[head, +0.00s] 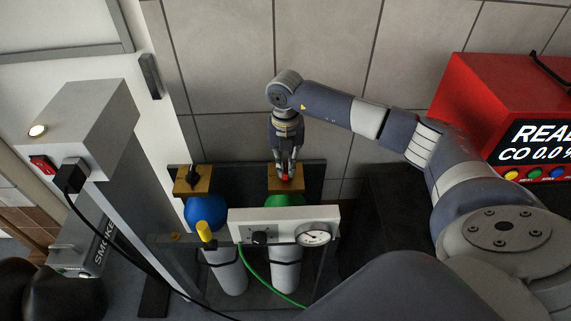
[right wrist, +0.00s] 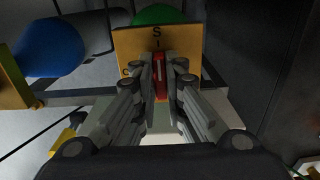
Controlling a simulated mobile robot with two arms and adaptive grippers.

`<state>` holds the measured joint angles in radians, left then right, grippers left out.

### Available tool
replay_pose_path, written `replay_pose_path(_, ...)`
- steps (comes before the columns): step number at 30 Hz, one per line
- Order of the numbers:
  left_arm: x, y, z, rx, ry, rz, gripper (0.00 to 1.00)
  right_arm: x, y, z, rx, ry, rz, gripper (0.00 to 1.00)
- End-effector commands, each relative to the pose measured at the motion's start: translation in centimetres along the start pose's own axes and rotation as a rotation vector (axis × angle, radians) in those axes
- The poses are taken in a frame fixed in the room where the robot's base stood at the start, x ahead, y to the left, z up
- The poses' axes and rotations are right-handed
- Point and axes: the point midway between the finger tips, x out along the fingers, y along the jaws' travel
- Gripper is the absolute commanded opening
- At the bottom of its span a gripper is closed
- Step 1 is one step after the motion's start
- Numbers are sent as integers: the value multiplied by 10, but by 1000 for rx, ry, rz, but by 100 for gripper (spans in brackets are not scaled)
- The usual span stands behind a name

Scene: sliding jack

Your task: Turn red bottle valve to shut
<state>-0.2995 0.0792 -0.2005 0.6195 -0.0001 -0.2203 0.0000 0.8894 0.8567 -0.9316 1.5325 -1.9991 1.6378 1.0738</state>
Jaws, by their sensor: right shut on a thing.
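The red valve handle (right wrist: 160,80) sits on a brass-coloured plate (right wrist: 128,42) marked with the letters S and I; other lettering at its left is partly hidden. In the head view this plate (head: 299,181) stands on top of the green-shouldered bottle (head: 285,201). My right gripper (head: 286,172) reaches down to the plate from above. In the right wrist view its fingers are shut on the red handle, one on each side. The handle looks roughly upright in that view. My left gripper is not in view.
A blue-shouldered bottle (head: 206,214) with a black valve knob (head: 192,177) stands to the left. A white panel (head: 272,224) with a gauge (head: 315,236) and a yellow-capped part (head: 204,231) cross in front. A grey post (head: 90,130) stands left, a red monitor (head: 475,90) right.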

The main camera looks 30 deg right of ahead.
Motion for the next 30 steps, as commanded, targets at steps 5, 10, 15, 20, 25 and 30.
replay_pose_path(5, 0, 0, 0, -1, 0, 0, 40, -3, 0, 3, 16, -8, 4, 0)
replay_pose_path(10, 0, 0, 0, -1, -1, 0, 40, -4, 0, 3, 17, -9, 5, 0)
replay_pose_path(15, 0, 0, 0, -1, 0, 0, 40, -4, 0, 3, 17, -9, 5, 18)
replay_pose_path(20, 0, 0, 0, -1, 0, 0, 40, -2, 0, 2, 15, -6, 3, 31)
replay_pose_path(25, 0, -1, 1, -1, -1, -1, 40, -1, 0, 1, 13, -4, 2, 31)
replay_pose_path(30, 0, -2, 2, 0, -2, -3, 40, -8, 0, 2, 13, -4, 3, 31)
